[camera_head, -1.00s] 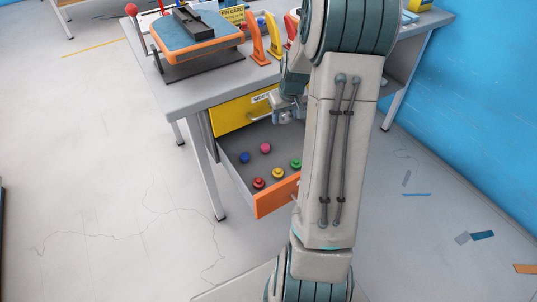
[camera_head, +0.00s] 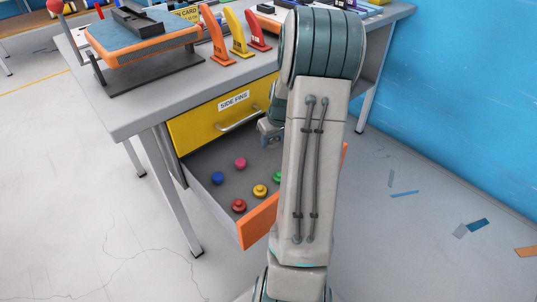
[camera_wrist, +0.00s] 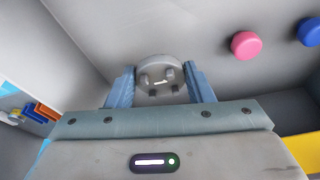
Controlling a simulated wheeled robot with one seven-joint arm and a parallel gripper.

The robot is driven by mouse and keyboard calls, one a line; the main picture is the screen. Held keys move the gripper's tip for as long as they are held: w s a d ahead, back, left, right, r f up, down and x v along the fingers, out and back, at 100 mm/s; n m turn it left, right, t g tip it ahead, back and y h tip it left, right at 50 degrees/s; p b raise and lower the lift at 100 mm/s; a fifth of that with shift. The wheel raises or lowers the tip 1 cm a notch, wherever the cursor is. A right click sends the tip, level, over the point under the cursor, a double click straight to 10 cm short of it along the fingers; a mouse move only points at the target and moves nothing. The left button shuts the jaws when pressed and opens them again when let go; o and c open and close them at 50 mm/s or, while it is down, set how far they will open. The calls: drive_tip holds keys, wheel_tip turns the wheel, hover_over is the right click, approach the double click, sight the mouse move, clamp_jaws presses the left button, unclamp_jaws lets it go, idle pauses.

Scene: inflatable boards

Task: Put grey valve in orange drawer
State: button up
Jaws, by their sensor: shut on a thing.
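My gripper (camera_wrist: 160,88) is shut on the grey valve (camera_wrist: 158,68), a round grey piece between its two blue-grey fingers in the wrist view. In the head view my gripper (camera_head: 270,132) is partly hidden behind my arm, at the open orange drawer (camera_head: 258,220). The wrist view shows the grey drawer walls around the valve. Whether the valve touches the drawer floor, I cannot tell. Pink (camera_head: 240,163), blue (camera_head: 217,178), red (camera_head: 238,205), yellow (camera_head: 260,190) and green (camera_head: 278,177) valves lie in the drawer.
A shut yellow drawer (camera_head: 195,130) with a handle and a label sits above the orange one. The table (camera_head: 125,112) carries a clamped board (camera_head: 140,47) and orange, yellow and red fins (camera_head: 236,35). My arm covers the drawer's right part.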

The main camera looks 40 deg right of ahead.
drive_tip(key=shift+f+b, duration=0.55)
drive_tip(key=shift+f, duration=1.65)
drive_tip(key=shift+f, duration=0.2)
drive_tip(key=o, duration=1)
drive_tip(key=shift+c, duration=0.2)
drive_tip(key=shift+r, duration=0.1)
